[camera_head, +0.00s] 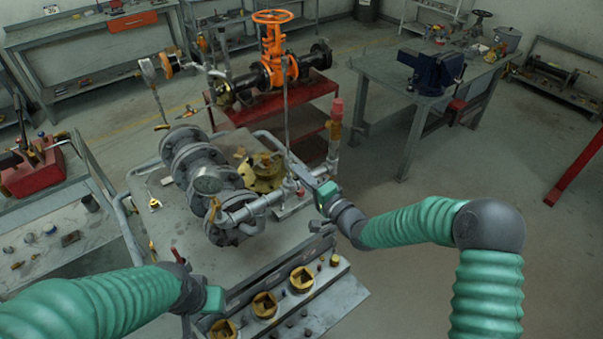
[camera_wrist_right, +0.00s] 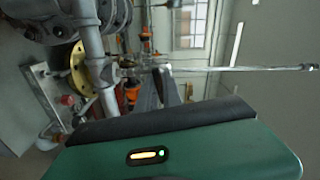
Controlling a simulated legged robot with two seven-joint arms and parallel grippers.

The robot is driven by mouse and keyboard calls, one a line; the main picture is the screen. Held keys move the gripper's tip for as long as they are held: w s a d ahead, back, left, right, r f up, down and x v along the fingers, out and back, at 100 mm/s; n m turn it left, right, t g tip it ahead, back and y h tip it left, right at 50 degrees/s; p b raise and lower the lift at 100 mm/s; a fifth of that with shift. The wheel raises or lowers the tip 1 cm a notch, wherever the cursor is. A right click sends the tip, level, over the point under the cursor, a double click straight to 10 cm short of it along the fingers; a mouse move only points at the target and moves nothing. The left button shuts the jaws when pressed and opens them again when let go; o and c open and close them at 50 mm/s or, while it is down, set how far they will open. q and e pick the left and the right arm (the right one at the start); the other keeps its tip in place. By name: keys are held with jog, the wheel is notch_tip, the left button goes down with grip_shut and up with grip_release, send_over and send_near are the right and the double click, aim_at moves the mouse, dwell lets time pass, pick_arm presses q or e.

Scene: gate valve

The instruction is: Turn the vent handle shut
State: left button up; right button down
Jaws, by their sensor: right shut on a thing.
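The grey valve assembly (camera_head: 200,170) with its round flanges stands on a metal cart. A grey pipe (camera_head: 250,207) runs from it to a small fitting at the right, where the vent handle is mostly hidden by my fingers. My right gripper (camera_head: 303,172) reaches this fitting from the right and is shut on the vent handle. In the right wrist view the dark fingers (camera_wrist_right: 167,84) point away beside the pipe (camera_wrist_right: 95,55); their grip is hard to make out. My left gripper (camera_head: 207,303) is low at the left, away from the valve, and its fingers are not clear.
An upright pipe with a red top (camera_head: 337,108) stands just right of the fitting. A thin vertical rod (camera_head: 286,110) rises close to my right gripper. Square brass-coloured sockets (camera_head: 264,304) line the cart's front edge. Open floor (camera_head: 460,210) lies to the right.

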jog(key=shift+f+m, duration=0.15)
jog(key=shift+m, duration=0.95)
jog(key=c, duration=1.8)
grip_release()
jog(key=o, duration=0.3)
jog(key=shift+w, duration=0.15)
jog(key=b+v, duration=0.2)
jog(key=v, duration=1.5)
jog(key=shift+w, duration=0.1)
